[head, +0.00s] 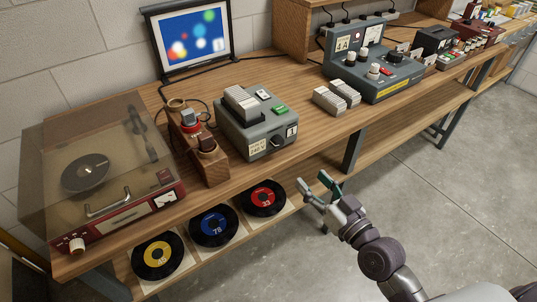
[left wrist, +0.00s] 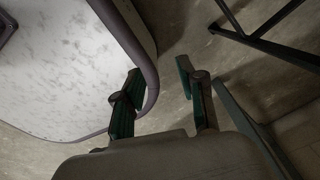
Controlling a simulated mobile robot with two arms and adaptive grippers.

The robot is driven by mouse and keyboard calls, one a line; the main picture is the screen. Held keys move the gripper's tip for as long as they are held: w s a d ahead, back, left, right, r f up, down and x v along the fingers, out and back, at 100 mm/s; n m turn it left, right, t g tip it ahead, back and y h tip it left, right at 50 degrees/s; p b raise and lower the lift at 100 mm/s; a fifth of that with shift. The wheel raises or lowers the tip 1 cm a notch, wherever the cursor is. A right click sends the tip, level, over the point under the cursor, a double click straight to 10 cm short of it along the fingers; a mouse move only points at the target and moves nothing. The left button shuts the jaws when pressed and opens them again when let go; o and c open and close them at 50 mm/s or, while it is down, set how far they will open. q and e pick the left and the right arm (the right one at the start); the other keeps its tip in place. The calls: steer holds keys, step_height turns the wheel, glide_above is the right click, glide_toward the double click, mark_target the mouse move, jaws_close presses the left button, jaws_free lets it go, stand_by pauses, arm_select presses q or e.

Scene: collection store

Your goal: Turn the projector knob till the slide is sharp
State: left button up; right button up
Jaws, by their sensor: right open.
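The grey slide projector (head: 262,128) sits on the wooden bench with white slides in its top. A dark round knob (head: 277,142) is on its front face. The screen (head: 190,36) behind shows blurred blobs of blue, green, red, white and yellow. My right gripper (head: 320,187) is open and empty, in front of the bench edge and to the lower right of the knob, clear of it. My left gripper (left wrist: 160,77) shows only in the left wrist view, its fingers apart with nothing between them.
A record player (head: 115,213) with a tinted lid stands at the left. A wooden stand (head: 205,165) is just left of the projector. White slides (head: 336,97) and a grey control box (head: 375,75) lie to the right. Records (head: 213,227) lie on the lower shelf. The floor (head: 440,190) at right is clear.

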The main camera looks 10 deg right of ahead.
steer(key=p, duration=0.1)
glide_toward(280, 144)
steer(key=p+x, duration=0.1)
steer(key=x, duration=0.7)
steer(key=shift+w+a, duration=0.1)
steer(key=shift+w, duration=0.2)
arm_select(q)
steer(key=shift+w+d+r, duration=0.15)
steer(key=shift+d+r, duration=0.05)
steer(key=shift+r, duration=0.35)
steer(key=shift+w+d+r, duration=0.1)
steer(key=shift+d+r, duration=0.1)
steer(key=shift+r, duration=0.35)
